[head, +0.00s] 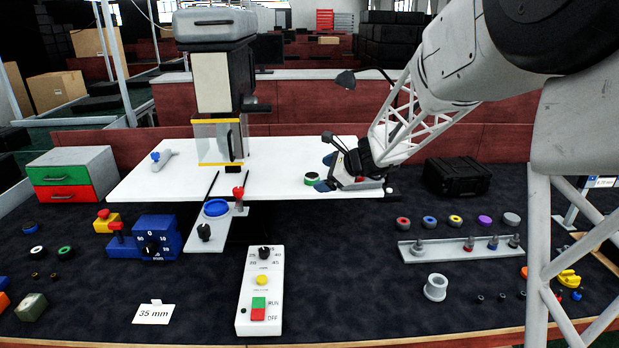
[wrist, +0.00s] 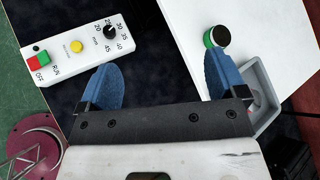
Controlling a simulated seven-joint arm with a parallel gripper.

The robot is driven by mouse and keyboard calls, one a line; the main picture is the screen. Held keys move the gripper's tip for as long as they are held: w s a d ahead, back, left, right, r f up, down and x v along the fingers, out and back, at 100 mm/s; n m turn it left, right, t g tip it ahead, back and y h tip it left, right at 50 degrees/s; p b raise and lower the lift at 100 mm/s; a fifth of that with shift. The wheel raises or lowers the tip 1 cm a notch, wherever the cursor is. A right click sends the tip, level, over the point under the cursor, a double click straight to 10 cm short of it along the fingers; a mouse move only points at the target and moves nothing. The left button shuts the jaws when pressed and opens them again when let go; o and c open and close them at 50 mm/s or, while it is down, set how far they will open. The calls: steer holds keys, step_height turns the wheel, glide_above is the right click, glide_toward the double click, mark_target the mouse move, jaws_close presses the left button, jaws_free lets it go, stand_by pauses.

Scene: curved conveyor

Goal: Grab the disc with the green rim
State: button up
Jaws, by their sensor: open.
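A small disc with a green rim (head: 312,179) lies on the white table in the head view, just left of my gripper's fingertips. In the wrist view the green-rimmed disc (wrist: 216,37) shows a dark top and lies just beyond the tip of the right-hand finger, not between the fingers. My gripper (head: 325,173) has blue fingers and sits low at the table's right part. In the wrist view my gripper (wrist: 158,70) is spread wide and empty. Another disc with a green ring (head: 65,252) lies on the dark mat at the far left.
The white table (head: 270,160) is mostly clear, with a grey-and-yellow machine (head: 220,90) at its back. A control box (head: 260,290) stands in front. A black case (head: 457,176) and a rail with pegs (head: 460,249) are at right. A grey square-framed part (wrist: 262,95) lies near the right finger.

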mark_target(313, 176)
steer(key=w+f+m+t, duration=0.1)
steer(key=w+f+m, duration=0.1)
steer(key=w, duration=0.3)
steer(key=w+d+f+m+t, duration=0.1)
steer(key=w+f+m, duration=0.2)
steer(key=w+f, duration=0.1)
steer(key=w+d+f+m+t, duration=0.1)
steer(key=w+f+m, duration=0.1)
steer(key=w, duration=0.4)
steer(key=shift+f+m, duration=0.4)
steer(key=shift+m, duration=0.2)
steer(key=shift+x, duration=1.3)
steer(key=shift+w+a, duration=0.1)
steer(key=shift+x, duration=2.45)
steer(key=shift+w+r, duration=0.1)
steer(key=shift+c, duration=0.3)
steer(key=c, duration=1)
